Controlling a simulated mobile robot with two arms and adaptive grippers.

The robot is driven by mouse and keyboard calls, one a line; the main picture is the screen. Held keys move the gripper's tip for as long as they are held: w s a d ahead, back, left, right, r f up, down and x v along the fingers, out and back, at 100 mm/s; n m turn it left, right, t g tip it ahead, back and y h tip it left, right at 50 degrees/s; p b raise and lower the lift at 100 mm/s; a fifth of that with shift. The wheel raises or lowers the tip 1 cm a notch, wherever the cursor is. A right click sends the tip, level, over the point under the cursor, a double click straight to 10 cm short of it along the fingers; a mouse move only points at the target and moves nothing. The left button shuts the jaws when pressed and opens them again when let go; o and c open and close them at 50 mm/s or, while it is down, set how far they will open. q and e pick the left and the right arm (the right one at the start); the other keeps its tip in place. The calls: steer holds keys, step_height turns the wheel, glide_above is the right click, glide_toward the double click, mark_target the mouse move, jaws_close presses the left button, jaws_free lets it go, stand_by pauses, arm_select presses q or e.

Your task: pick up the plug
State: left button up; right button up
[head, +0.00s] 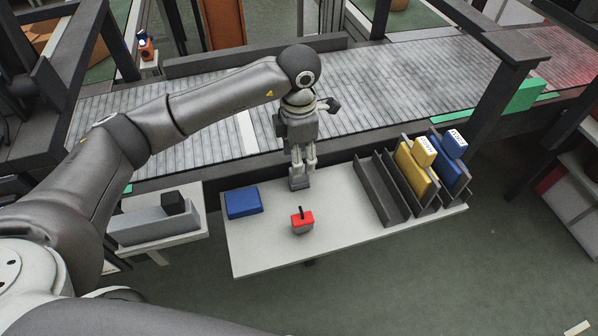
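A small grey block with a red top and a black upright peg (302,221) stands on the white table (265,262), near its middle. It is the thing that best fits the plug, but I cannot be sure. My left gripper (299,184) points down over the back edge of the table, behind the red-topped piece and apart from it. Its fingers are close together in this view, and I cannot tell whether they are shut or hold anything. My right gripper is not in view.
A blue box (243,202) lies on the table's left. A dark slotted rack (377,196) with yellow (414,172) and blue (452,172) upright pieces stands at the right. A conveyor (390,85) runs behind. A side stand (155,226) holds a black block (174,203).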

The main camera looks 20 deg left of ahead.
arm_select(q)
steer(key=shift+w+f, duration=0.1)
steer(key=shift+f, duration=0.3)
steer(key=f, duration=0.1)
steer(key=f+p, duration=0.1)
steer(key=f, duration=0.1)
steer(key=shift+w+f+p, duration=0.3)
steer(key=shift+p, duration=0.05)
steer(key=shift+a+f, duration=0.1)
steer(key=shift+f, duration=0.45)
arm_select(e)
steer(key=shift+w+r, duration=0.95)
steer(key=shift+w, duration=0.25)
arm_select(q)
steer(key=c, duration=1.1)
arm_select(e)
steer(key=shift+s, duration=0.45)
